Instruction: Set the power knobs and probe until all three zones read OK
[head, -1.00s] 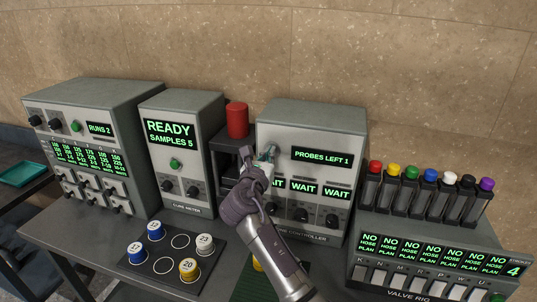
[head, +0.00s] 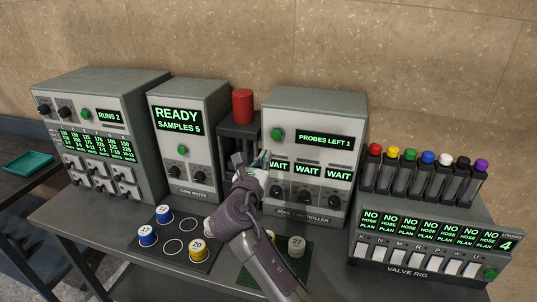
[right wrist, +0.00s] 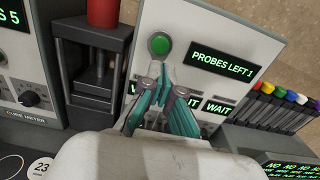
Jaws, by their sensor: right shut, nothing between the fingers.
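The zone controller (head: 350,118) stands right of centre in the head view. Its upper display (head: 325,140) reads PROBES LEFT 1. Its three zone displays (head: 307,170) all read WAIT. A green button (head: 277,134) sits at its upper left and also shows in the right wrist view (right wrist: 159,44). My left gripper is out of view.
A press with a red cylinder (head: 242,106) stands just left of the controller. The cure meter (head: 215,100) reads READY, SAMPLES 5. Numbered pucks sit on a dark mat (head: 185,218) and a green mat in front. The valve rig (head: 410,268) stands at right.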

